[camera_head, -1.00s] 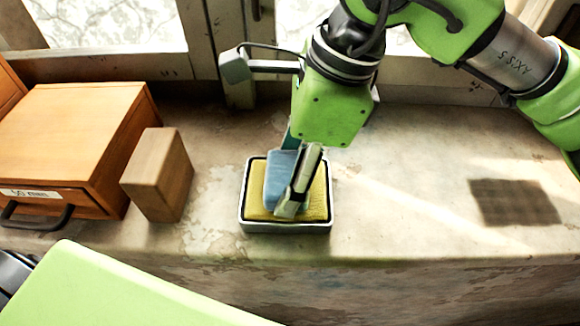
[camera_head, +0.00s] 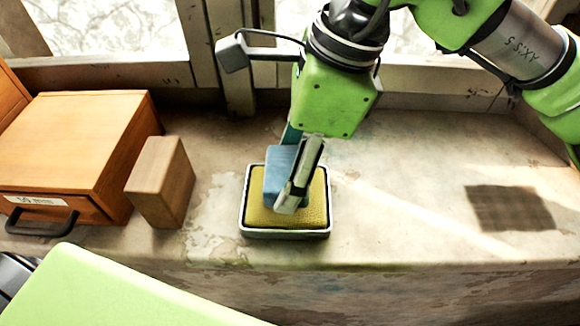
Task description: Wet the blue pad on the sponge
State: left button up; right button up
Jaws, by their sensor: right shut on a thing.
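The yellow sponge (camera_head: 314,216) lies in a dark-lined grey tray (camera_head: 285,234) on the stone ledge. My right gripper (camera_head: 292,203) comes down from above and is shut on the blue pad (camera_head: 279,172). The pad is over the left and middle part of the sponge; I cannot tell if its underside touches the sponge. A gripper finger covers the pad's right side. My left gripper is not in view.
A wooden block (camera_head: 161,183) stands left of the tray, beside a wooden drawer box (camera_head: 75,140) with a black handle. The ledge (camera_head: 400,190) to the right is bare except for a dark square patch (camera_head: 510,208). Window frames rise behind.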

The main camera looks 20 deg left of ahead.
aim_at(281, 168)
jog(key=shift+r+p, duration=0.85)
jog(key=shift+r, duration=1.25)
jog(key=shift+f, duration=0.1)
